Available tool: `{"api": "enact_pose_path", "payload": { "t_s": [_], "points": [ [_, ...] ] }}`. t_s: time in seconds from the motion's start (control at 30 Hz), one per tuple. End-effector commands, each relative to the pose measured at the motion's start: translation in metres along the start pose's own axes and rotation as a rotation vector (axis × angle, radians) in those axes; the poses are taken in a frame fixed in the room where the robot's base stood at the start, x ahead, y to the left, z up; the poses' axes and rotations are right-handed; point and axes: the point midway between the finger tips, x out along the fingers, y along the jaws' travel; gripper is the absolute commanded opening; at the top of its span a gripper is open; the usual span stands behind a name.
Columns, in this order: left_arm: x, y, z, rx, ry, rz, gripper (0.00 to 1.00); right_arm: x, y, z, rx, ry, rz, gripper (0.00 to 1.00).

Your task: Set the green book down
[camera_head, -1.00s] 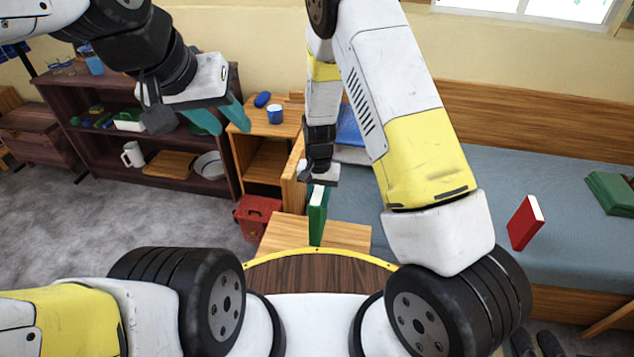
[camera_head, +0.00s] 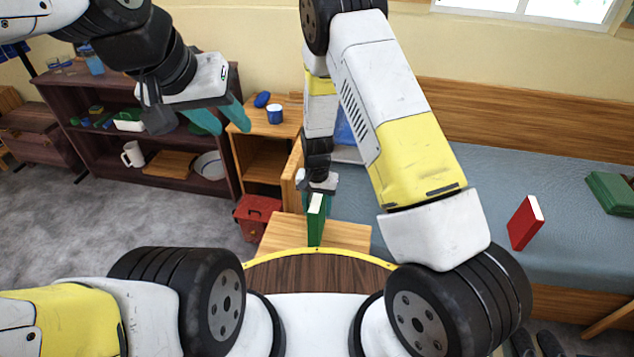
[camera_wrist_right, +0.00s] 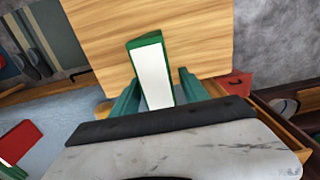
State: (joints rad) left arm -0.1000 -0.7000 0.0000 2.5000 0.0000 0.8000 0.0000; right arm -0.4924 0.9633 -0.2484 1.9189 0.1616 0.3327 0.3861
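The green book (camera_head: 316,224) stands upright on the light wooden surface (camera_head: 345,236), its white page edge facing up. In the right wrist view the book (camera_wrist_right: 153,74) is between the two teal fingers of my right gripper (camera_wrist_right: 160,88), with narrow gaps visible beside it. My right gripper (camera_head: 317,200) is open around the upper part of the book in the head view. My left gripper (camera_head: 222,117) is open and empty, high at the left, far from the book. The book's lower end is partly hidden in the wrist view.
A red toolbox (camera_head: 256,217) sits on the floor left of the wooden surface. A small cabinet (camera_head: 268,160) holds a blue cup (camera_head: 274,114). The bed (camera_head: 550,190) at the right carries a red book (camera_head: 524,223) and a green one (camera_head: 611,193). A dark shelf (camera_head: 90,165) stands left.

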Motion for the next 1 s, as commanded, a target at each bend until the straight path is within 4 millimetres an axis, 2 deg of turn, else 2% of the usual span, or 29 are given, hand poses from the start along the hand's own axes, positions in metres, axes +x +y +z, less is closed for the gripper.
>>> {"api": "enact_pose_path", "payload": {
  "t_s": [0.17, 0.27, 0.6, 1.0],
  "points": [
    [0.000, 0.000, 0.000, 0.000, 0.000, 0.000, 0.36, -0.004, 0.000, 0.000, 0.000, 0.001, -0.001, 0.53],
    [0.000, 0.000, 0.000, 0.000, 0.000, 0.000, 0.36, -0.015, -0.001, -0.001, -0.001, 0.002, -0.001, 0.53],
    [0.000, 0.000, 0.000, 0.000, 0.000, 0.000, 0.36, -0.087, -0.001, -0.001, -0.001, 0.004, -0.002, 0.53],
    [0.000, 0.000, 0.000, 0.000, 0.000, 0.000, 0.36, -0.139, 0.004, 0.000, -0.001, 0.007, -0.023, 0.53]
  ]
}}
